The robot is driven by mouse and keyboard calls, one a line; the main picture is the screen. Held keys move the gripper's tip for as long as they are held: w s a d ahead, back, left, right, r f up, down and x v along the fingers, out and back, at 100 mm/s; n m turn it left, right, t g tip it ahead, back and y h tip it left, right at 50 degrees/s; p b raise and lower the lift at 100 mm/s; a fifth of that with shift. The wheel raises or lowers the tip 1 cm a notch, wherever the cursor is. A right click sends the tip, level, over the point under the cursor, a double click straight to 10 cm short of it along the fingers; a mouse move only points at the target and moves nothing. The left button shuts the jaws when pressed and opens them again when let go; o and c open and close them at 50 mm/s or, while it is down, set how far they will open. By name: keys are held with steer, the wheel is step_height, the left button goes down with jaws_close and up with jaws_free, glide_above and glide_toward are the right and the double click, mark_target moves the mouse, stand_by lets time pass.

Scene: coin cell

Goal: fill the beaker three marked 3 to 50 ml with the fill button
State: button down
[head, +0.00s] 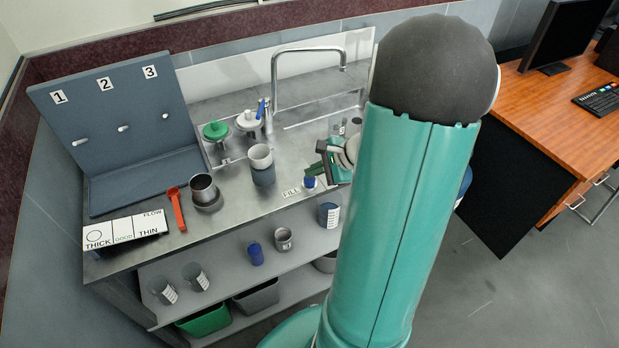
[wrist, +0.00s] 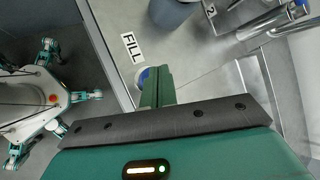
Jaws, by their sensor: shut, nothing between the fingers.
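The FILL label (head: 291,193) lies at the front edge of the steel counter; it also shows in the wrist view (wrist: 132,47). Beside it is the blue fill button (head: 310,184), partly covered by my fingers in the wrist view (wrist: 143,76). My gripper (head: 315,170) is shut and empty, its fingertips over or against the button; I cannot tell whether they touch. A grey cup (head: 260,157) stands on a dark round base on the counter, left of the gripper. I cannot read a 3 on any beaker; the 3 label (head: 150,72) I see is on the peg board.
The tap (head: 310,52) and the sink are behind my gripper. Green and white bottles stand near the tap. A dark metal cup (head: 203,189) and a red tool (head: 177,208) are at left. Several beakers (head: 196,277) sit on the shelf below. My arm hides the counter's right end.

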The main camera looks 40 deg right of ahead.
mark_target(313, 180)
steer(key=shift+f, duration=0.5)
stand_by(0.7)
stand_by(2.0)
steer(key=shift+r, duration=0.95)
steer(key=shift+r, duration=2.5)
steer(key=shift+a, duration=0.1)
